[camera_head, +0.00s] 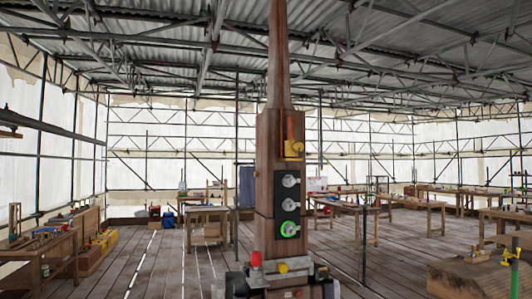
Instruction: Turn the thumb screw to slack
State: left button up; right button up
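A tall brown wooden spire (270,190) stands upright in the middle of the head view and tapers to the top edge. I cannot tell which part is the thumb screw. A brass-coloured fitting (293,149) sits above the knobs. A red-capped piece (255,259) and a yellow piece (283,268) are at the spire's foot. Neither of my grippers can be made out.
A wooden workbench (40,250) with tools stands at the left. More benches stand behind and at the right, including a table (208,213). A dark upright pole (364,245) stands right of the spire. The plank floor (170,265) left of the spire is clear.

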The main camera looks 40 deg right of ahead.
aim_at(298, 147)
jog(key=i+l+u, duration=0.2)
jog(key=l, duration=0.45)
jog(key=i+l+u, duration=0.15)
jog(key=l, duration=0.5)
jog(key=i+l+u, duration=0.2)
jog(key=l, duration=0.45)
jog(key=l+u, duration=0.2)
jog(key=l, duration=0.45)
